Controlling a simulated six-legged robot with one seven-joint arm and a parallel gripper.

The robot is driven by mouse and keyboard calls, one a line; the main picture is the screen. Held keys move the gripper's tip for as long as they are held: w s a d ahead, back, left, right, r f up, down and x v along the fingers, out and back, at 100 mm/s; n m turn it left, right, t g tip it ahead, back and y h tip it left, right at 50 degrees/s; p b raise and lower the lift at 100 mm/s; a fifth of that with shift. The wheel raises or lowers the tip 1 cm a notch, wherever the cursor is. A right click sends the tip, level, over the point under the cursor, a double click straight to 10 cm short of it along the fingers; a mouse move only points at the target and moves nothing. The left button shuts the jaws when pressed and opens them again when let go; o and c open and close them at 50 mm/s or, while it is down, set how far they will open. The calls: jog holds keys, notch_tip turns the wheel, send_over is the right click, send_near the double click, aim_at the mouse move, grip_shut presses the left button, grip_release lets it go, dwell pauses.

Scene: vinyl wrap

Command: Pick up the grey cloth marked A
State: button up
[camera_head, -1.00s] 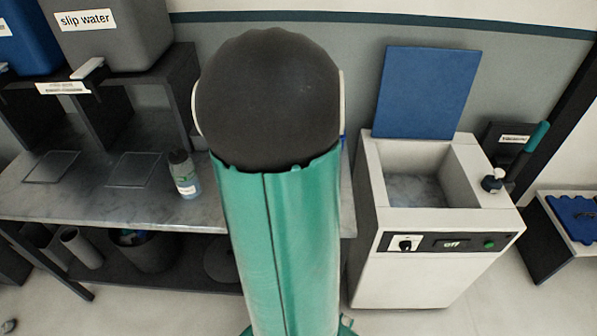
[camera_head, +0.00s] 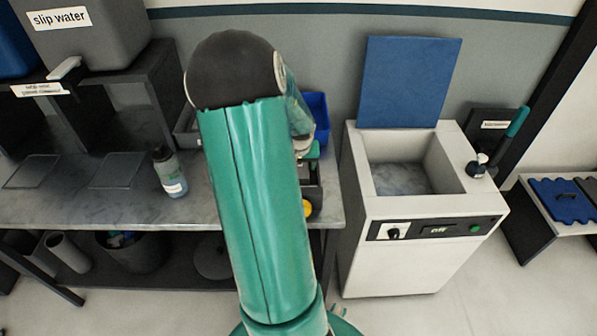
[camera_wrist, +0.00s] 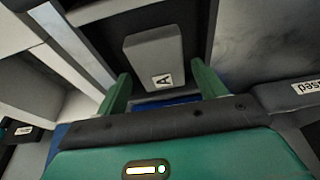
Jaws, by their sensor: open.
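The grey cloth marked A (camera_wrist: 152,50) shows in the wrist view as a flat grey block with a white "A" label, lying in a dark-walled compartment. My gripper (camera_wrist: 163,75) is open, with one green finger to each side of the cloth's labelled end and nothing between them that I can see being held. Whether the fingers are level with the cloth or above it I cannot tell. In the head view my arm hides the cloth and most of the gripper.
A blue bin (camera_head: 319,118) stands behind my arm on the bench (camera_head: 100,205). A bottle (camera_head: 169,172) stands left of my arm. A white basin machine (camera_head: 420,250) with a raised blue lid (camera_head: 408,80) is to the right. A "used" label (camera_wrist: 305,86) is beside the compartment.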

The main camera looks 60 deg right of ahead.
jog(key=shift+x, duration=0.95)
jog(key=shift+f, duration=0.25)
jog(key=shift+c, duration=0.2)
jog(key=c, duration=0.8)
jog(key=shift+r, duration=0.1)
